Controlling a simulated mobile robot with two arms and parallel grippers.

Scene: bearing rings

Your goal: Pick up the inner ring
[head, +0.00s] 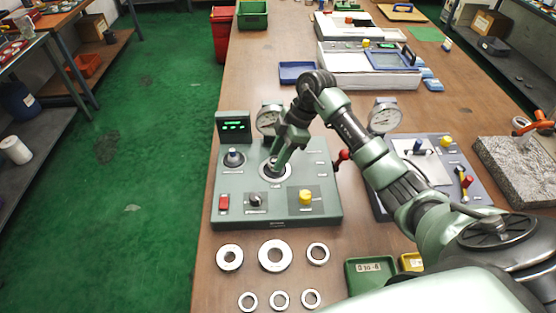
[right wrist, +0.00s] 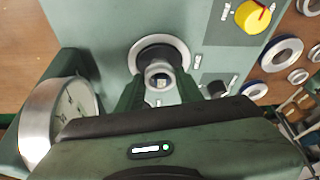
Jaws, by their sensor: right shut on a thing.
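My right gripper (head: 275,164) points down at the round silver seat (head: 267,178) in the middle of the grey-green test panel (head: 325,210). In the right wrist view, my right gripper (right wrist: 159,84) is shut on a small silver ring, the inner ring (right wrist: 158,68), with one finger on each side. The ring is at or just above the silver-rimmed seat (right wrist: 182,50); I cannot tell whether it touches it. The fingers partly hide ring and seat. My left gripper is not in view.
Several loose rings (head: 275,244) lie in two rows on the bench before the panel. Dial gauges (head: 384,116) stand behind and to the right. A red-knobbed lever (head: 342,156) is beside the panel. A green bin (head: 371,278) stands at the front right.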

